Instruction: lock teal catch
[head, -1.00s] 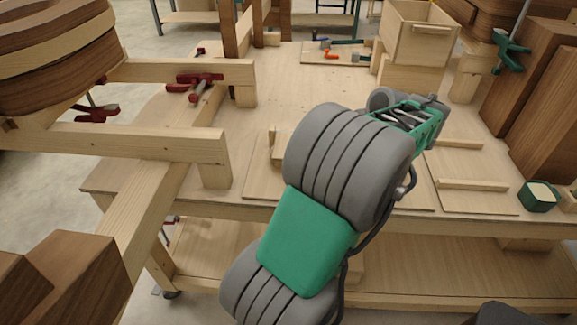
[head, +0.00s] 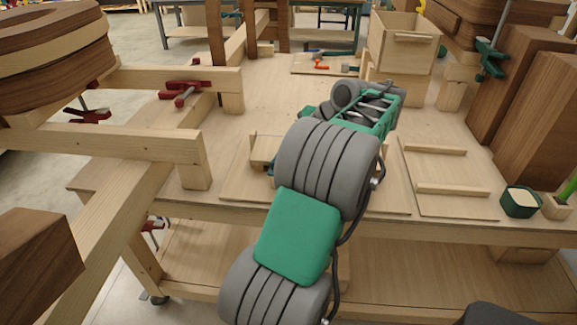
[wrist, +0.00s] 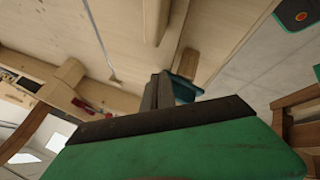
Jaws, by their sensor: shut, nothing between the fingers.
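My gripper (wrist: 159,80) shows in the wrist view with its two dark fingers together and nothing between them. A teal piece (wrist: 187,90), which looks like the catch, lies just right of the fingers, beside a wooden block (wrist: 189,63). The fingers partly cover it, and I cannot tell whether they touch it or whether it is locked. In the head view my arm reaches over the workbench (head: 215,118), and its own links hide the fingers. I cannot make out the catch there.
A wooden board with two strips (head: 440,160) and a dark green cup (head: 520,201) lie on the right. A red clamp (head: 186,90) sits on the left frame. A wooden box (head: 405,45) and a dark green clamp (head: 490,58) stand at the back right. The bench's middle left is clear.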

